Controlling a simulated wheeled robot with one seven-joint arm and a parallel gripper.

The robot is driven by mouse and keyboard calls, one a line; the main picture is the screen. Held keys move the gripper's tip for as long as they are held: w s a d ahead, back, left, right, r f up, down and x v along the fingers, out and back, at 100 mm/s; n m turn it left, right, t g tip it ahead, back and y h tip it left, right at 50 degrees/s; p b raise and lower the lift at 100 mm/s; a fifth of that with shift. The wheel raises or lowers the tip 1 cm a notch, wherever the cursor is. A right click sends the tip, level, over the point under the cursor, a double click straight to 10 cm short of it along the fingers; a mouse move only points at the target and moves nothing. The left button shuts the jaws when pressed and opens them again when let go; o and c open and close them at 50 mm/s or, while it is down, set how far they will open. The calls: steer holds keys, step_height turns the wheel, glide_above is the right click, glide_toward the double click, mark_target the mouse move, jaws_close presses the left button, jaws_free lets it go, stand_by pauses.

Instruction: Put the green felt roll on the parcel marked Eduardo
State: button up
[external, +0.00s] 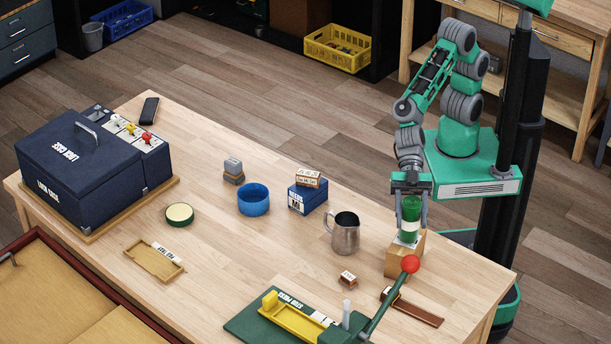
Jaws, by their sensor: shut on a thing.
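The green felt roll (411,208) is upright, with a pale band around it. My gripper (411,219) is shut on it, one finger on each side. The roll is right over a wooden block (403,262) with a pale patch on top; I cannot tell whether it touches the block. No name Eduardo is readable. A small labelled box (347,278) lies on the table left of the block. Another labelled box (308,177) sits on a blue box (307,197) farther back. Their small print is unreadable here.
A metal mug (344,236) stands left of my gripper. A green press (275,321) with a red-knobbed lever (410,265) is in front, close to the block. A blue bowl (253,201), a round tin (179,214) and a dark blue case (75,165) stand farther left.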

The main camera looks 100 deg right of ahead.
steer(key=shift+f+b, duration=0.3)
steer(key=shift+f, duration=0.3)
steer(key=o, duration=1.4)
steer(key=shift+r, duration=0.1)
steer(key=shift+r+p, duration=0.35)
steer(key=shift+p, duration=0.15)
steer(key=f+b+v, duration=0.1)
steer(key=b+v, duration=0.1)
steer(key=v, duration=1)
steer(key=w+d+f+m+t+h, duration=0.35)
steer(key=w+d+h, duration=0.2)
steer(key=d, duration=0.55)
steer(key=s+d+f+m+h, duration=0.1)
steer(key=d+m, duration=0.3)
steer(key=d, duration=0.5)
steer(key=s+d+f+m+g+h, duration=0.1)
steer(key=d+m+h, duration=0.3)
steer(key=d, duration=0.6)
steer(key=s+d+f+m+g+h, duration=0.1)
steer(key=d+f+m+h, duration=0.1)
steer(key=d, duration=0.7)
steer(key=shift+s+d+f+m+h, duration=0.1)
steer(key=shift+f+m+h, duration=0.2)
steer(key=shift+m, duration=0.4)
steer(key=shift+s+d+f+m+h, duration=0.15)
steer(key=shift+f+m, duration=0.2)
steer(key=shift+m, duration=0.3)
